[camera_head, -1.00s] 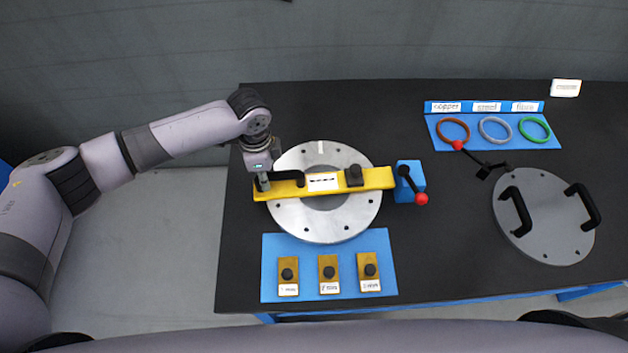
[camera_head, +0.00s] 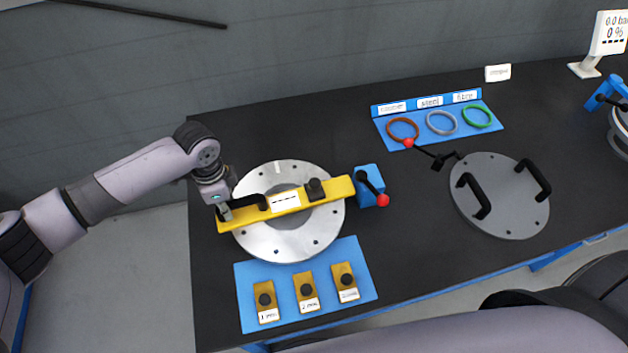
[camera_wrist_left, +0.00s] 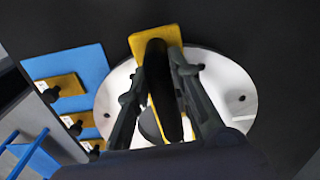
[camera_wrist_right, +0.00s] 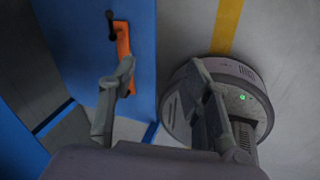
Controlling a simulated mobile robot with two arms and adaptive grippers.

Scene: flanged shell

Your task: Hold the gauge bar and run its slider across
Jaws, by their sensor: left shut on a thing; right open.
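The yellow gauge bar (camera_head: 236,217) lies across the round metal flange (camera_head: 277,242) in the head view. It carries a white label, a black arched handle (camera_head: 250,199) at its left end and a black slider block (camera_head: 315,190) toward its right. My left gripper (camera_head: 226,213) is shut on the bar's black handle, which also shows between its fingers in the left wrist view (camera_wrist_left: 156,80). The slider stands apart from the left gripper. My right gripper (camera_wrist_right: 165,85) is open and empty in the right wrist view, away from the bar, with floor below it.
A blue block with a red-knobbed lever (camera_head: 370,186) stands right of the bar. A blue mat (camera_head: 330,309) in front holds brass blocks. A grey cover with two handles (camera_head: 500,220) and a ring tray (camera_head: 455,136) lie to the right. In the right wrist view, a blue panel has an orange handle (camera_wrist_right: 123,50).

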